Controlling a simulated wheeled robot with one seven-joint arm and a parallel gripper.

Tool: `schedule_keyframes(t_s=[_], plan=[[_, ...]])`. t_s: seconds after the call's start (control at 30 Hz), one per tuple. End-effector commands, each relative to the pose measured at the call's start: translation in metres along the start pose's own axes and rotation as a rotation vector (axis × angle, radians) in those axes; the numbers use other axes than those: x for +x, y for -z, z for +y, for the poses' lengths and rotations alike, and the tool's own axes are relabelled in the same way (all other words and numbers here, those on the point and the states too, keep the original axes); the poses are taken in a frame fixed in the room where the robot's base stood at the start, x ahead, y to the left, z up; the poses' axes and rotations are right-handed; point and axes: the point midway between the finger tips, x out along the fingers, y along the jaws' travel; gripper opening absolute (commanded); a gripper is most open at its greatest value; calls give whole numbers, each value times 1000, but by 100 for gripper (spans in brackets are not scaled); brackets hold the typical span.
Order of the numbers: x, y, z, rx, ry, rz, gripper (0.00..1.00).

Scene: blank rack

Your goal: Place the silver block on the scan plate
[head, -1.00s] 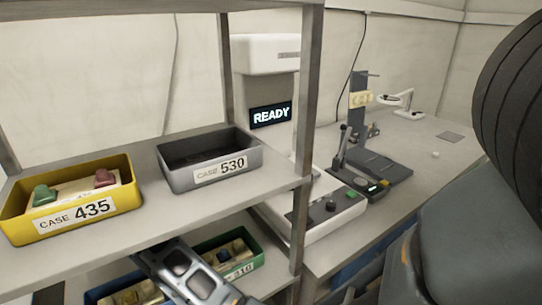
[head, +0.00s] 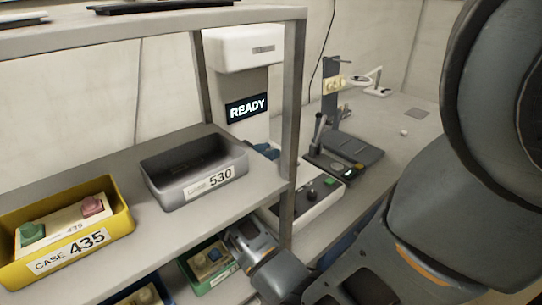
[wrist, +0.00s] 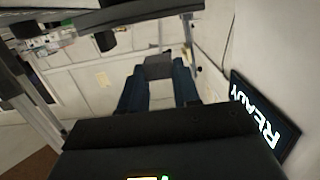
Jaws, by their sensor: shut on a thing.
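In the wrist view, my gripper (wrist: 160,88) has its two dark blue fingers closed on the silver block (wrist: 157,69), a grey block at the fingertips. In the head view, a small dark blue part of my gripper (head: 265,151) shows behind the shelf edge, beside the white READY machine (head: 255,52). The block cannot be made out there. I cannot make out the scan plate; the area under the machine's head is largely hidden by the shelf and its post.
The grey case 530 (head: 211,190) looks empty on the upper shelf. The yellow case 435 (head: 118,222) holds a pale insert with green and pink pieces. A shelf post (head: 294,120) stands close to my arm. A dark stand (head: 330,110) is on the bench behind.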

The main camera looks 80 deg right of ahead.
Motion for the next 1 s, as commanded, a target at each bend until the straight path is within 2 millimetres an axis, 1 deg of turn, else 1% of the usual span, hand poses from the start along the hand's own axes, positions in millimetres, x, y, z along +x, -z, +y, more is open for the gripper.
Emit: schedule_keyframes(t_s=[0.03, 0.1, 0.2, 0.27, 0.4, 0.5, 0.87, 0.9, 1.0], plan=[[7, 3, 0, -1, -1, 0, 0], [14, 3, 0, -1, 0, 0, 0], [18, 1, 0, -1, 1, 0, 0], [19, -4, 0, -2, 1, 0, 0], [21, -23, -1, -3, 2, 0, 0], [22, -30, -1, 0, 2, 0, 0], [23, -35, 0, 1, 2, 0, 0], [23, -35, 0, 1, 1, 0, 32], [23, -34, 0, 1, 1, 0, 42]])
